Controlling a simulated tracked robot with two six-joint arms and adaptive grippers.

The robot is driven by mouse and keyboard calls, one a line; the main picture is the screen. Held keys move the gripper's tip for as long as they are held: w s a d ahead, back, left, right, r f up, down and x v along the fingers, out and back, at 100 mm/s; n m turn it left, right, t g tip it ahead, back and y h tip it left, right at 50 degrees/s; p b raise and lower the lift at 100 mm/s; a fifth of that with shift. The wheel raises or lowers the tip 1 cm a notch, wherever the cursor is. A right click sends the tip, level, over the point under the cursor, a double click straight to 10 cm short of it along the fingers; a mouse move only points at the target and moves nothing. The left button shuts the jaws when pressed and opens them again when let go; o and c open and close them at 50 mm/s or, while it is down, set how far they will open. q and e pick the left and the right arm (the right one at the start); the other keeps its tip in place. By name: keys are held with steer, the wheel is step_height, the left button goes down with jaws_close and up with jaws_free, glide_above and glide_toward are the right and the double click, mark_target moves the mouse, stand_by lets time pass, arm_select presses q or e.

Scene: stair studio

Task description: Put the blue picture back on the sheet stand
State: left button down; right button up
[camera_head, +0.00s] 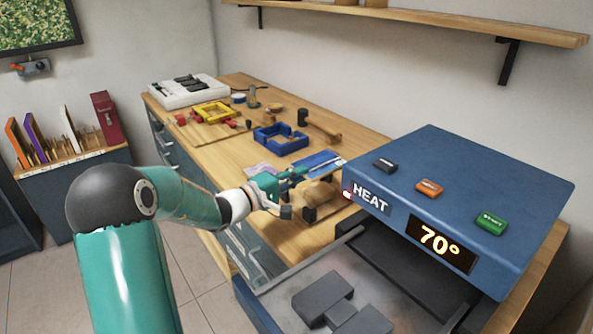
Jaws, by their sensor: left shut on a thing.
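My left gripper (289,184) is over the wooden bench in the middle of the view. It is shut on a flat blue picture (320,162), whose far part sticks out past the fingers to the right. The fingers hide its near edge. A low tan wooden piece (320,193) with dark ends lies just below and right of the gripper; I cannot tell whether it is the sheet stand. At the far left, a rack (68,150) with wooden pegs holds upright orange, purple and white sheets. My right gripper is not in view.
A blue heating machine (470,180) reading 70° stands close on the right, with an open tray holding grey blocks (325,298) in front. A blue frame (281,139), yellow frame (212,112) and mallet (320,125) lie farther back on the bench. A shelf (430,20) hangs above.

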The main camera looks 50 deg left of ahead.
mark_target(298, 210)
arm_select(q)
steer(key=shift+d+f, duration=0.1)
steer(key=shift+f, duration=0.85)
step_height(298, 210, down, 4)
steer(key=b, duration=0.4)
steer(key=shift+r, duration=0.15)
steer(key=shift+f+b, duration=0.8)
steer(key=shift+b, duration=0.45)
steer(key=shift+d+b, duration=0.1)
steer(key=shift+b, duration=0.5)
steer(key=shift+s+f+b, duration=0.1)
steer(key=shift+f+b, duration=0.05)
steer(key=shift+b, duration=0.2)
steer(key=c, duration=1.2)
jaws_free()
